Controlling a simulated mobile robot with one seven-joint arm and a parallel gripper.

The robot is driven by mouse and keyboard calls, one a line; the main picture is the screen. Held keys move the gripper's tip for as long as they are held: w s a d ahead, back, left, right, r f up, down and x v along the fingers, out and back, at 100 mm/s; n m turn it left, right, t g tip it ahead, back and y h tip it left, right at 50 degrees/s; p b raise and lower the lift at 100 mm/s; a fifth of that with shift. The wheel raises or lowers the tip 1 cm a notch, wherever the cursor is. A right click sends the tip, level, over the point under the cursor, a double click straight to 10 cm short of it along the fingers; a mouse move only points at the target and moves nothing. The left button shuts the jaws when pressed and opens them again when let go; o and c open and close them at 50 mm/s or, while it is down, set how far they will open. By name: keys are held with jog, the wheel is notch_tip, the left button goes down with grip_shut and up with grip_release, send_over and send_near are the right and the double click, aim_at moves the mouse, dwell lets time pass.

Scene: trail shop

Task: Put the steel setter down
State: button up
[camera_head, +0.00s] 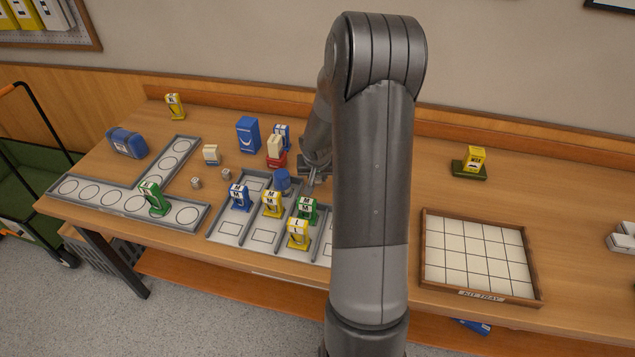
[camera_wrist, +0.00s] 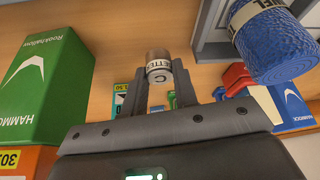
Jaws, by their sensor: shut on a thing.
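The steel setter (camera_wrist: 158,66) is a small metal cylinder with a white band lettered "SETTER". In the wrist view it sits between the two fingertips of my gripper (camera_wrist: 160,88), which is shut on it. Wooden table top shows beyond it; I cannot tell whether it touches the table. In the head view my gripper (camera_head: 313,172) is at the back edge of the grey divided tray (camera_head: 228,222), partly behind my arm. I cannot make out the setter there.
A blue roll (camera_wrist: 274,42) and a green hammock box (camera_wrist: 48,85) flank my gripper. Several tagged pouches, such as a yellow one (camera_head: 271,206), stand in the divided tray. A grey L-shaped tray (camera_head: 100,197) is left, a kit tray (camera_head: 478,255) right. Table right of my arm has free room.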

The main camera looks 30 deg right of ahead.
jog(key=r, duration=0.5)
jog(key=w+r, duration=0.1)
jog(key=r, duration=0.1)
jog(key=shift+d+r, duration=0.1)
jog(key=shift+r, duration=0.1)
jog(key=w+a+r+n+y, duration=0.1)
jog(key=w+r+n, duration=0.1)
jog(key=w+r, duration=0.65)
jog(key=w+r+n, duration=0.1)
jog(key=w+r, duration=0.3)
jog(key=w, duration=0.9)
send_near(246, 119)
jog(key=shift+w+d+f, duration=0.35)
jog(key=shift+w+f, duration=0.2)
jog(key=shift+w, duration=0.2)
jog(key=shift+f, duration=1.95)
jog(key=shift+f+n, duration=0.15)
jog(key=shift+n, duration=0.15)
jog(key=o, duration=1)
jog(key=shift+o, duration=0.2)
